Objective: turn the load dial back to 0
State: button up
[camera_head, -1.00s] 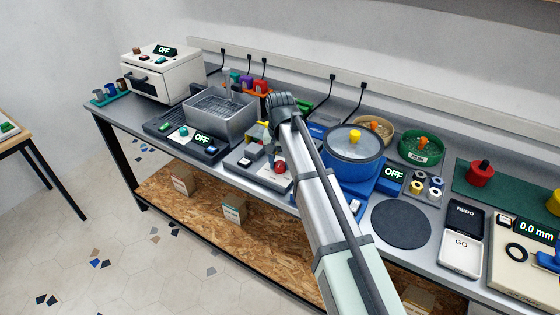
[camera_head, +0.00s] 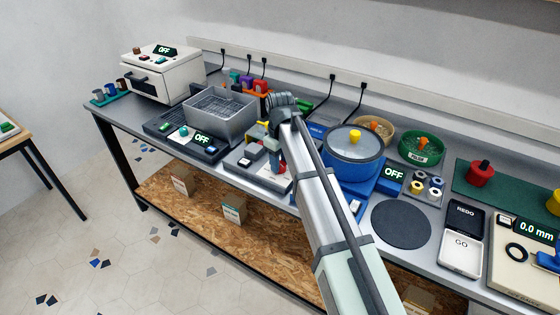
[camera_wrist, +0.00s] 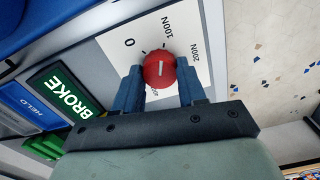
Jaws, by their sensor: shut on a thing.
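The load dial is a red round knob (camera_wrist: 159,69) with a white line on its face, on a white scale plate (camera_wrist: 112,42). The plate reads 0, 100N and 200N; another label is partly hidden behind the knob and fingers. The white line runs roughly up and down in the wrist view, and its exact reading is hard to tell. My gripper (camera_wrist: 160,82) is shut on the knob, with a blue finger on each side. In the head view my gripper (camera_head: 276,160) is down at the grey tester, and the knob is mostly hidden.
A green display reading BROKE (camera_wrist: 66,92) and a blue HELD panel (camera_wrist: 28,106) lie beside the plate. In the head view a metal basin (camera_head: 220,118) stands left of my gripper and a blue lidded pot (camera_head: 350,150) stands right.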

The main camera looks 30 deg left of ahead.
jog(key=n, duration=0.5)
jog(key=shift+n, duration=0.3)
jog(key=n, duration=0.4)
jog(key=shift+n, duration=0.7)
jog(key=o, duration=1.1)
jog(key=shift+c, duration=0.2)
notch_tip(320, 180, up, 14)
jog(key=shift+f, duration=0.1)
